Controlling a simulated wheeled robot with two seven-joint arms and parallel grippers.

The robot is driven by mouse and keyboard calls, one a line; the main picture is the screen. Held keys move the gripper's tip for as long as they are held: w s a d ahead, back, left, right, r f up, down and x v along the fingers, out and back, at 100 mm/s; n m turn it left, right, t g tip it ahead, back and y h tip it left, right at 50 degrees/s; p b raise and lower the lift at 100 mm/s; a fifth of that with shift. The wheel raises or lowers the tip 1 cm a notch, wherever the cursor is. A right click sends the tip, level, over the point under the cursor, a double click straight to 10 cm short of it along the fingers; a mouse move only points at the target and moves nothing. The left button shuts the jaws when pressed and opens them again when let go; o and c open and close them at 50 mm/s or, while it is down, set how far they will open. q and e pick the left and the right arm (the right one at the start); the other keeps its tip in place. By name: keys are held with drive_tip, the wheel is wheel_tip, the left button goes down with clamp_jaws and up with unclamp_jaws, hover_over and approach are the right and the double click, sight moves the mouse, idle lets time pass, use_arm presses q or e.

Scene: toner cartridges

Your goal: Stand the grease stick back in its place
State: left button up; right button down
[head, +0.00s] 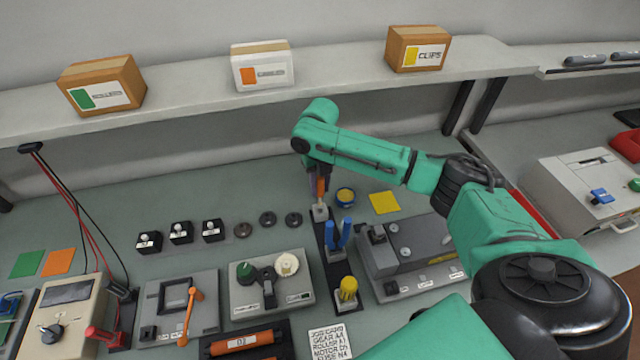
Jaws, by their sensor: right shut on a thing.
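My right gripper (319,180) reaches in from the right and points down at the back of the bench. It is shut on a slim orange stick, which looks like the grease stick (320,190). The stick is roughly upright, and its upper part is hidden by the fingers. Its lower end meets a small pale holder (319,213) at the back end of a dark strip. I cannot tell whether the stick is inside the holder or just above it. My left gripper is not in view.
On the strip, a holder with blue handles (338,236) and a yellow-topped piece (348,288) stand nearer. A grey machine (410,255) stands at right. The shelf (190,97) with boxes runs behind.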

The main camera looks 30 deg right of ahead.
sight(320, 200)
drive_tip(key=shift+f, duration=0.15)
idle(0.4)
drive_tip(key=shift+f+b, duration=0.95)
drive_tip(key=shift+f, duration=1.1)
drive_tip(key=shift+f, duration=0.1)
drive_tip(key=shift+p, duration=0.3)
drive_tip(key=shift+f+b, duration=0.45)
drive_tip(key=shift+f, duration=0.35)
idle(0.4)
drive_tip(key=c, duration=0.6)
unclamp_jaws()
